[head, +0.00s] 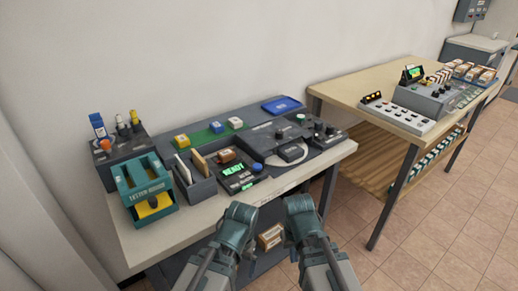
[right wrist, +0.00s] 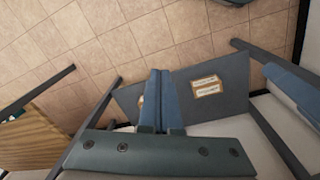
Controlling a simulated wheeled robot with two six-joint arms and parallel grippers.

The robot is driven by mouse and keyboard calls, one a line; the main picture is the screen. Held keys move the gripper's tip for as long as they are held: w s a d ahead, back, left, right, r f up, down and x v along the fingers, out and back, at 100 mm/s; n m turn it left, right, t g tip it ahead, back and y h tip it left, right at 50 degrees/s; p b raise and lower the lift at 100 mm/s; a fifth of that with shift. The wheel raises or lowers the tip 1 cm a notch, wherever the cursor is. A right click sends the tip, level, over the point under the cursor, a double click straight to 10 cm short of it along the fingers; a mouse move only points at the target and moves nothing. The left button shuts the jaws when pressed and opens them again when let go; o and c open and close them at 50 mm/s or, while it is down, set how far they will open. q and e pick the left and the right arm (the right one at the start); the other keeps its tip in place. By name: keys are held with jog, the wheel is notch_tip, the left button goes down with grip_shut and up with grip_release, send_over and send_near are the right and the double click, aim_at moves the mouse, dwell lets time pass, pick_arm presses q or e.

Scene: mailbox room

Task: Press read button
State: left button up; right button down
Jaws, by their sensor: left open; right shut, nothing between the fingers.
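A dark device with a green lit display reading "READY" (head: 233,169) sits near the front of the left table. A round blue button (head: 257,167) is at its right side; no "read" label is legible, so I cannot tell which control is the read button. My left gripper (head: 241,208) is open, in front of the table edge. My right gripper (head: 298,200) is to its right, also short of the table. In the right wrist view its fingers (right wrist: 160,74) are shut together and empty. Neither gripper touches the device.
A teal letter stand (head: 145,190) and a grey holder with envelopes (head: 195,185) stand left of the device. A dark console (head: 290,152) lies to its right. A wooden table (head: 345,85) with more equipment stands farther right. Boxes (head: 270,237) sit below the left table.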

notch_tip(320, 180, up, 12)
jog(key=w+d+m+p, duration=0.1)
jog(key=w+d+p, duration=0.15)
jog(key=p, duration=0.75)
notch_tip(320, 180, up, 17)
jog(key=m+t+y+p, duration=0.2)
jog(key=t+y+p, duration=0.5)
jog(key=p, duration=0.3)
send_over(259, 168)
jog(key=shift+f, duration=0.2)
notch_tip(259, 168, down, 9)
jog(key=b, duration=0.9)
jog(key=shift+r, duration=0.1)
jog(key=shift+f+b, duration=0.35)
jog(key=shift+f, duration=0.05)
